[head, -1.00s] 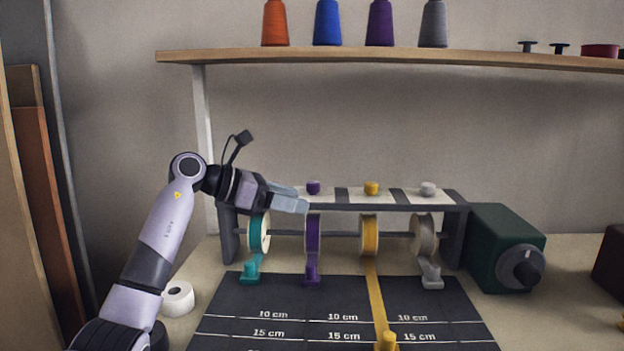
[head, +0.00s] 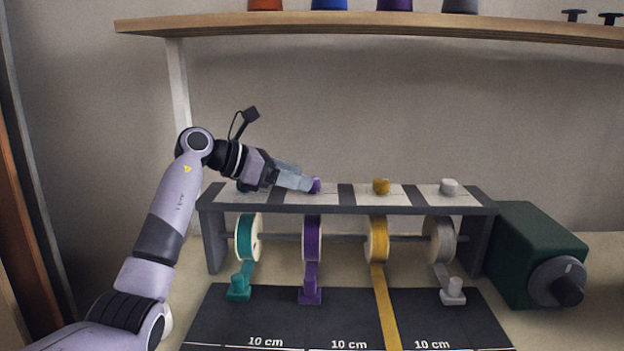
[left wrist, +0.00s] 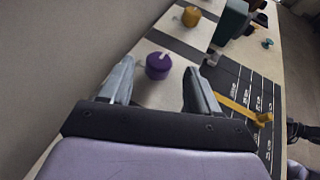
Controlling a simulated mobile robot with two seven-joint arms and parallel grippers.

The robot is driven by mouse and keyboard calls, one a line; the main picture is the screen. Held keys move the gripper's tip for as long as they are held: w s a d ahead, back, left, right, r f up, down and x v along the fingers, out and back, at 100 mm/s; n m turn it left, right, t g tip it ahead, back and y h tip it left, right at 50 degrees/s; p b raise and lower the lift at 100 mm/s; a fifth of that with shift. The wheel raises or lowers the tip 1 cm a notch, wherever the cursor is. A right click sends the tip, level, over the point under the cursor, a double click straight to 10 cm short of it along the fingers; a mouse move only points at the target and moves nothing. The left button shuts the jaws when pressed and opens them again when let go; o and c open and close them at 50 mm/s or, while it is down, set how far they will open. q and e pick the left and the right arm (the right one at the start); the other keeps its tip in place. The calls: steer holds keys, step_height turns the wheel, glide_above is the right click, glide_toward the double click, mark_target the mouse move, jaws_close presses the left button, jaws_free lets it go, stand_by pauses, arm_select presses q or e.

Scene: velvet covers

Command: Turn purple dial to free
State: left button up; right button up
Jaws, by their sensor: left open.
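The purple dial (head: 315,186) sits on the top panel (head: 275,193) of the ribbon rack, between a teal dial largely hidden by my gripper and a yellow dial (head: 381,186). In the left wrist view the purple dial (left wrist: 158,66) is a round knob with a pale pointer mark. My left gripper (head: 305,184) is open, its fingertips close to the dial. In the wrist view the left gripper (left wrist: 158,80) has its fingers spread with the dial just beyond and between them. I cannot tell whether either finger touches it.
Below the panel hang teal, purple (head: 312,238), yellow and grey spools. A yellow ribbon (head: 385,300) runs down over the dark measuring mat (head: 280,315). A green motor box (head: 535,250) stands at the right. A shelf (head: 350,30) crosses above.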

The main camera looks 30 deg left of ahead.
arm_select(q)
steer(key=shift+x, duration=2.3)
steer(key=c, duration=1)
steer(key=shift+o, duration=0.2)
